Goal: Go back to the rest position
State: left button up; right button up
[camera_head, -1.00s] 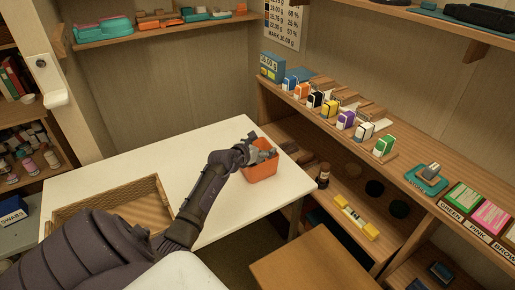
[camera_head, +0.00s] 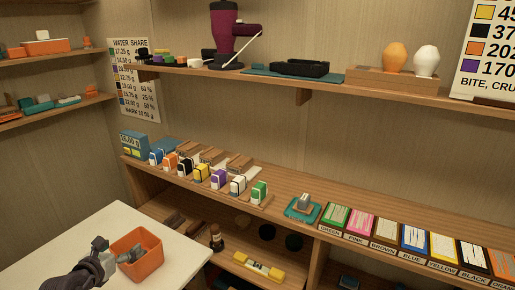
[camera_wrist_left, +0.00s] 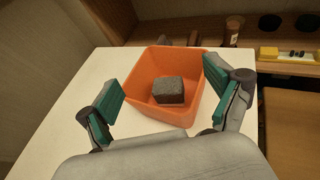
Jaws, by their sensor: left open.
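My left gripper (camera_head: 115,255) is at the lower left of the head view, at the orange bin (camera_head: 148,264) on the white table (camera_head: 62,238). In the left wrist view, its two teal-padded fingers (camera_wrist_left: 163,78) are spread wide and hold nothing. The orange bin (camera_wrist_left: 143,101) stands open in front of and between them. A dark grey block (camera_wrist_left: 168,91) lies inside the bin, apart from the fingers. My right gripper is not in view.
A wooden counter (camera_head: 290,225) along the wall carries several small coloured packs and labelled card trays. A shelf above holds a purple grinder (camera_head: 228,35), a black tray (camera_head: 300,68) and two egg-shaped pieces. A brown bottle and a yellow item (camera_head: 258,265) sit on the lower shelf.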

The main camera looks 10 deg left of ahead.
pick_arm(q)
jog(key=s+d+r+n+t+y, duration=0.3)
jog(key=d+r+n+t, duration=0.4)
jog(key=d+r+n, duration=0.45)
jog(key=s+f+n+g+y, duration=0.2)
jog(key=s+f+n+g, duration=0.3)
jog(key=n, duration=0.4)
jog(key=s+f+n+g+y, duration=0.1)
jog(key=s+f+n+g, duration=0.25)
jog(key=f+n, duration=0.5)
jog(key=s+d+f+n+g+h, duration=0.2)
jog(key=s+d+f+g+h, duration=0.2)
jog(key=s+d, duration=0.4)
jog(key=s+d+f+n+g+h, duration=0.1)
jog(key=s+d+f+g+h, duration=0.4)
jog(key=d, duration=0.5)
notch_tip(320, 180, down, 24)
jog(key=s, duration=0.1)
jog(key=s+a+f+g, duration=0.2)
jog(key=s+a+f, duration=0.1)
jog(key=s+f, duration=1.4)
jog(key=shift+s+a+y, duration=0.15)
jog(key=shift+y, duration=0.25)
